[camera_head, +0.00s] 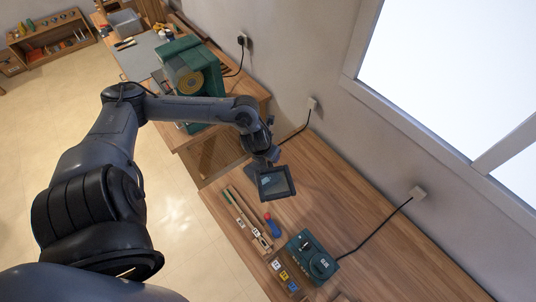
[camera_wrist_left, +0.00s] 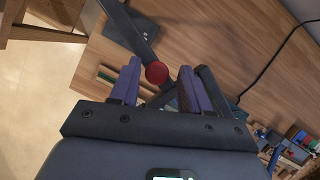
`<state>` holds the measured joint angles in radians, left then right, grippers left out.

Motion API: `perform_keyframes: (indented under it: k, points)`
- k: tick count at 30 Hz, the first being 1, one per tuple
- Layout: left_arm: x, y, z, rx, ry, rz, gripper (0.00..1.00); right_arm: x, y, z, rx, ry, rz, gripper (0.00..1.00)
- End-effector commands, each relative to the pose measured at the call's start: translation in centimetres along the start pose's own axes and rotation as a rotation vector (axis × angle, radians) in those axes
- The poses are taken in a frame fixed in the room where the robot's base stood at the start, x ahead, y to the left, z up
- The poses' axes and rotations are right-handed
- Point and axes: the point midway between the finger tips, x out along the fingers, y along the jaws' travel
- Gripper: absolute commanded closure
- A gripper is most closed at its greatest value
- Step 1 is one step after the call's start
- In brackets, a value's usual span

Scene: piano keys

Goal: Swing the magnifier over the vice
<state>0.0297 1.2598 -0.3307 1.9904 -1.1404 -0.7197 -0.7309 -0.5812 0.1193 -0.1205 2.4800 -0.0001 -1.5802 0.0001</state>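My left gripper (camera_wrist_left: 160,68) shows in the left wrist view with its two purple-padded fingers apart. A round red knob (camera_wrist_left: 156,73) lies between the fingertips, with gaps on both sides; I cannot tell its depth. A dark bar (camera_wrist_left: 128,28) runs from the upper left to the knob and may be part of the magnifier. In the head view my left arm reaches over the wooden bench. A dark square frame with a paler face (camera_head: 273,182) shows at its end; I cannot tell whether it is the magnifier or my own hardware. I cannot make out the vice. My right gripper is out of view.
A green box (camera_head: 312,258) with a cord stands on the bench (camera_head: 385,250), near small coloured blocks (camera_head: 284,274). A red-and-blue tool (camera_head: 271,226) and long thin strips (camera_head: 245,215) lie nearby. A larger green machine (camera_head: 190,70) stands farther back. The right part of the bench is clear.

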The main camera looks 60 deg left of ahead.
Motion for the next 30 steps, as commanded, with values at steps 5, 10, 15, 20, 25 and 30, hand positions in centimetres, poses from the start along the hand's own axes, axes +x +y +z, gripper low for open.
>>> perform_keyframes:
  k: [5,10,15,20,25,30]
  points:
    - [0.0,0.0,-0.1,0.003,0.002,0.0,0.45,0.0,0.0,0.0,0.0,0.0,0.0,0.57]
    - [-0.1,0.0,-0.1,0.004,0.002,0.001,0.45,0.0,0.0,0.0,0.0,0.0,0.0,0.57]
    - [-1.1,0.0,0.0,0.007,0.001,-0.001,0.45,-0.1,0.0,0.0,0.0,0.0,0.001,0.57]
    - [-3.5,0.0,0.1,0.008,-0.002,0.001,0.45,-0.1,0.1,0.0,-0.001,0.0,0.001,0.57]
    - [-6.5,0.0,0.1,0.008,-0.002,0.0,0.45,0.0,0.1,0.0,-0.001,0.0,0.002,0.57]
    - [-8.9,0.0,0.0,0.007,0.0,0.0,0.45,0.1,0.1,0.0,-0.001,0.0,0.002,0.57]
